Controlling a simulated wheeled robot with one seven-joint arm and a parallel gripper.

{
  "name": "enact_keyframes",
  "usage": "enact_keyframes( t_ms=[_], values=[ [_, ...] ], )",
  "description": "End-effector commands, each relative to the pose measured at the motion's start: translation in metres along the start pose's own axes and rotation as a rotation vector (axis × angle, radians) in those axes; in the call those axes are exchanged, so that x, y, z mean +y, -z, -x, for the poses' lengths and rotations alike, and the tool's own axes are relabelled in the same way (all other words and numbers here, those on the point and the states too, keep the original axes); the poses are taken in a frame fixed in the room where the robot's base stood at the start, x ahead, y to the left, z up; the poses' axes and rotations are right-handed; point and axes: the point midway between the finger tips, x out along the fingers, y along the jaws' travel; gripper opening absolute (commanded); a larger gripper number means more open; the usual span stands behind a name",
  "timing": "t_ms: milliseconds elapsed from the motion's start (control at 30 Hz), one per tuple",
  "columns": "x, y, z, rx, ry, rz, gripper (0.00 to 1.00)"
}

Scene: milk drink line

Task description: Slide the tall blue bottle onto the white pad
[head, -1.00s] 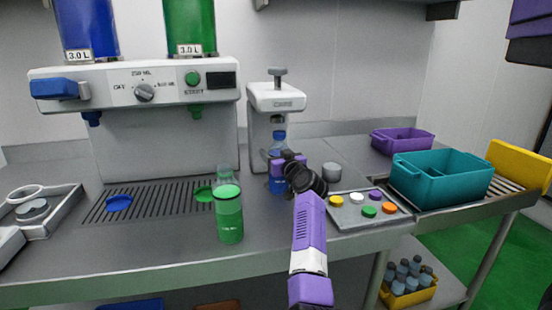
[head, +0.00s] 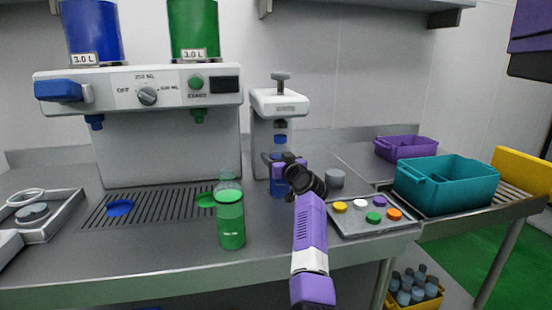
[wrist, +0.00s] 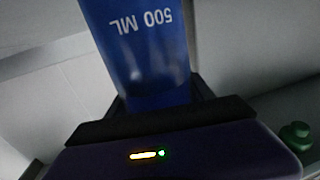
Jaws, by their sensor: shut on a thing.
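The tall blue bottle (head: 278,190) stands upright in front of the white capping press (head: 278,103), on or close to its foot. My gripper (head: 284,168) is shut around its middle and hides part of it. The wrist view shows the blue bottle (wrist: 145,50) close up, marked 500 ML, with the gripper (wrist: 160,100) against it. I cannot clearly make out a white pad; the area under and behind the bottle is partly hidden.
A green bottle (head: 231,220) stands to the left, near the drip grate (head: 150,209). Teal (head: 447,190) and purple (head: 405,148) bins stand farther right.

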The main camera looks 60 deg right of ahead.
Motion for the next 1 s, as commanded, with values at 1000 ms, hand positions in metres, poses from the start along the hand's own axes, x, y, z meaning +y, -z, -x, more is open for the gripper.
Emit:
enact_keyframes(
  t_ms=[1000],
  values=[
    [0.0, 0.0, 0.066, 0.0, -0.001, 0.002, 0.86]
  ],
)
